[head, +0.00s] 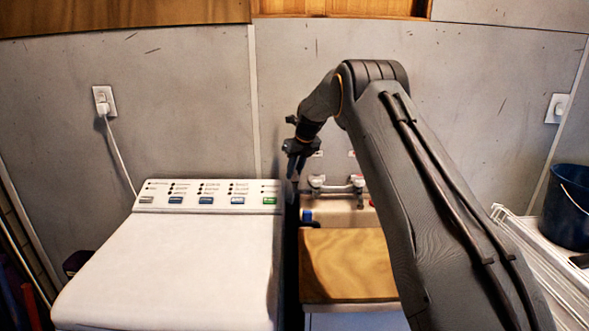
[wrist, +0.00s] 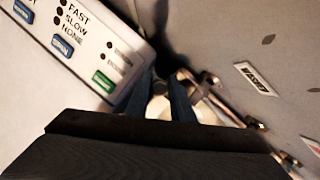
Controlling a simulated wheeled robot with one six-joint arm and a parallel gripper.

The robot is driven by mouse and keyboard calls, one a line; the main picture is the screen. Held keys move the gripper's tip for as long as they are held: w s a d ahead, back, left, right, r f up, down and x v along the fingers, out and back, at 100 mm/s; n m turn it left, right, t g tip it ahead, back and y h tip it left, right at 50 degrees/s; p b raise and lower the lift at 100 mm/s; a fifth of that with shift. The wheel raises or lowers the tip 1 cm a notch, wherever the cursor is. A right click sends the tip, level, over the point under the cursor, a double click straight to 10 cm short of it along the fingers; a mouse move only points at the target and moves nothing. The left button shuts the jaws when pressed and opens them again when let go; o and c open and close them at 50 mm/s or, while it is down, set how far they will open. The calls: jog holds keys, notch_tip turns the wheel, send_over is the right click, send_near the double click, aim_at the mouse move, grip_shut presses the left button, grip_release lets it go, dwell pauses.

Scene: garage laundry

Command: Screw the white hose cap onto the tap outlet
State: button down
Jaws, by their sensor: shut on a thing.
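My gripper (head: 293,178) hangs fingers-down beside the washer's right edge, just left of the wall tap (head: 337,186). In the wrist view its two blue-grey fingers (wrist: 166,100) are shut on a small pale round thing, seemingly the white hose cap (wrist: 158,108), which the fingers and gripper body partly hide. The metal tap also shows in the wrist view (wrist: 210,98), just right of the fingers and apart from them as far as I can tell. I cannot make out the tap's outlet clearly. The cap is not discernible in the head view.
A white washer (head: 190,262) with a button panel stands close on the left. A wooden board (head: 347,262) lies in front of the tap, with a small blue item (head: 307,215) behind it. A dark blue bucket (head: 568,210) stands far right. The grey wall (head: 190,90) is behind.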

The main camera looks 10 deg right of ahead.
jog(key=shift+m+h, duration=0.4)
jog(key=shift+m, duration=0.6)
jog(key=c, duration=1.5)
grip_release()
jog(key=shift+o, duration=0.2)
jog(key=b+v, duration=0.2)
jog(key=v, duration=0.5)
jog(key=shift+s+r+b, duration=0.25)
jog(key=shift+r+b, duration=0.05)
jog(key=shift+b, duration=0.05)
jog(key=shift+w+a+f+b, duration=0.15)
jog(key=shift+w+f+b, duration=0.25)
jog(key=shift+w+f, duration=0.35)
jog(key=shift+w+a+f+b, duration=0.15)
jog(key=shift+w+f+b, duration=0.2)
jog(key=shift+w+f, duration=0.35)
